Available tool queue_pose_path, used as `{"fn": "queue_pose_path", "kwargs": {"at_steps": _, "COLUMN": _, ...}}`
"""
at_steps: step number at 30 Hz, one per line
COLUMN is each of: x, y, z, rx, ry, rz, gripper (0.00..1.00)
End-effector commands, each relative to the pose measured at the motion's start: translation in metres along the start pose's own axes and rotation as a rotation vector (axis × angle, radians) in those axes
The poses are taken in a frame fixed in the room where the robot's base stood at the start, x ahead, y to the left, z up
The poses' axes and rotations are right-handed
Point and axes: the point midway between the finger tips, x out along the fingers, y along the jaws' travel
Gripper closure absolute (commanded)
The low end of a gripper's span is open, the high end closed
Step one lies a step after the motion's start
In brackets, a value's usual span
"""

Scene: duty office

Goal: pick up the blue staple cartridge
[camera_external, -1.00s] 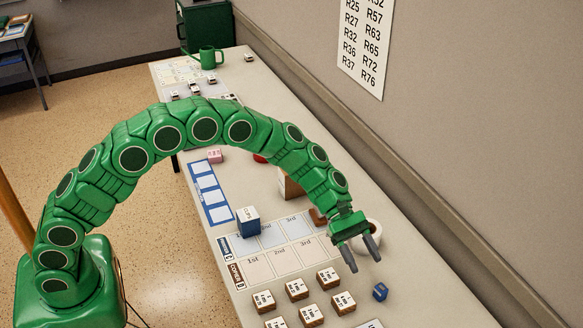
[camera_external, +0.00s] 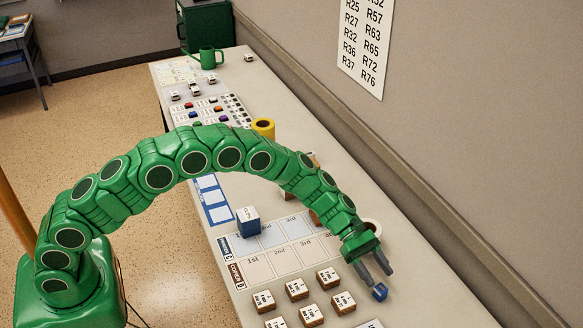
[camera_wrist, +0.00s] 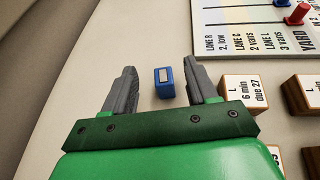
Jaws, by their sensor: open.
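The blue staple cartridge (camera_external: 380,293) is a small blue block with a pale grey top, lying on the table near its right edge. In the wrist view the blue staple cartridge (camera_wrist: 165,83) sits between the two grey fingers, closer to the right one, with gaps on both sides. My gripper (camera_external: 374,281) is open and empty, pointing down at the cartridge. In the wrist view my gripper (camera_wrist: 163,80) has its fingers spread on either side of it. Whether the fingertips reach the cartridge's height cannot be told.
Wooden blocks with white labels (camera_external: 343,302) stand left of the cartridge; a labelled block (camera_wrist: 243,92) is close to the right finger. A lane board (camera_wrist: 240,40) lies beyond. The wall is at the right.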

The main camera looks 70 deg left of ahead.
Motion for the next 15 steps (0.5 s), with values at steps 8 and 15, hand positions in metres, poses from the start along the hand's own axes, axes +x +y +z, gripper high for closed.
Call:
{"fn": "queue_pose_path", "kwargs": {"at_steps": 8, "x": 0.010, "y": -0.001, "z": -0.026, "rx": -0.002, "ry": 0.002, "rz": -0.001, "gripper": 0.43}}
{"fn": "queue_pose_path", "kwargs": {"at_steps": 15, "x": 0.040, "y": -0.002, "z": -0.031, "rx": 0.000, "ry": 0.001, "rz": -0.004, "gripper": 0.43}}
